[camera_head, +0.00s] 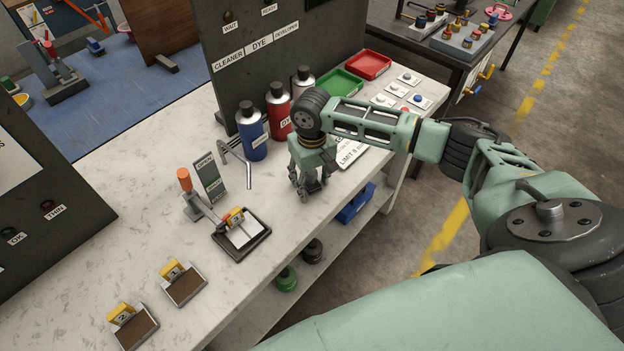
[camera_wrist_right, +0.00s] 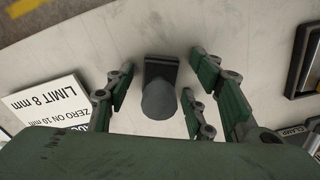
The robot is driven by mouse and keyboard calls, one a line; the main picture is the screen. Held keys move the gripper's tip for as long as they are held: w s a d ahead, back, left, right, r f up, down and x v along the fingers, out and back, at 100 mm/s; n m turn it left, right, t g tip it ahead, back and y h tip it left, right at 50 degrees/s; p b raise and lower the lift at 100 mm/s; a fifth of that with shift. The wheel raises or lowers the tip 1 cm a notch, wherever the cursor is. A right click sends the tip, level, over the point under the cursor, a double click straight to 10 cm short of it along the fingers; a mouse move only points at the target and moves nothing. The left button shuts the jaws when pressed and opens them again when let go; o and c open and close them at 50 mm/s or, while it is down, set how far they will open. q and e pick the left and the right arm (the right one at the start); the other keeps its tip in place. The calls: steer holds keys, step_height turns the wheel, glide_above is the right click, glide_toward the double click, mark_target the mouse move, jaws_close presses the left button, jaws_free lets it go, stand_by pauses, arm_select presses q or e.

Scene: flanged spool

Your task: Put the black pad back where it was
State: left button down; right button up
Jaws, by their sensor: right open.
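A dark piece that looks like the black pad (camera_wrist_right: 160,85) stands on the pale worktop in the right wrist view, with a rounded grey-black knob facing the camera and a flat edge behind it. My right gripper (camera_head: 307,190) is low over the worktop. In the wrist view my right gripper (camera_wrist_right: 166,95) is open, its green-padded fingers on both sides of the piece with visible gaps. In the head view the gripper hides the piece. My left gripper is not in view.
A clamp with an orange handle (camera_head: 184,180) and a black-framed plate (camera_head: 258,240) stand left of the gripper. Blue (camera_head: 252,135) and red (camera_head: 277,108) bottles stand behind. A printed card (camera_wrist_right: 45,107) lies close by. Two small plates occupy the front left; worktop between is clear.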

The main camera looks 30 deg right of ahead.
mark_target(312, 173)
step_height(312, 173, up, 12)
steer(key=shift+r+b, duration=0.2)
steer(key=shift+b, duration=0.85)
steer(key=shift+s+f, duration=0.1)
